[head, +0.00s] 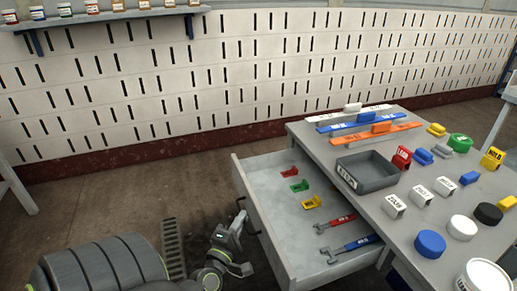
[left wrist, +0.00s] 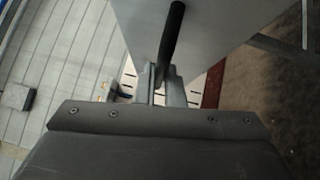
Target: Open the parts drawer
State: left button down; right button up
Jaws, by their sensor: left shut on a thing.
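The parts drawer (head: 277,240) is pulled out from the grey workbench and stands open. My left gripper (head: 241,219) is at the outer side of the drawer front, shut on the dark drawer handle. In the left wrist view the black handle (left wrist: 172,38) runs between the fingers (left wrist: 160,88) of my left gripper. My right gripper is not in view.
The workbench top (head: 330,140) carries a grey tray (head: 367,172), coloured bars, blocks and several round lids. A shelf with small tubs (head: 92,8) hangs on the slotted wall.

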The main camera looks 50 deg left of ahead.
pick_arm(q)
jog(key=shift+s+a, duration=0.2)
jog(key=shift+s, duration=0.3)
jog(key=shift+s+a, duration=0.2)
jog(key=shift+s, duration=0.25)
jog(key=shift+f, duration=0.1)
jog(key=c, duration=1.5)
grip_release()
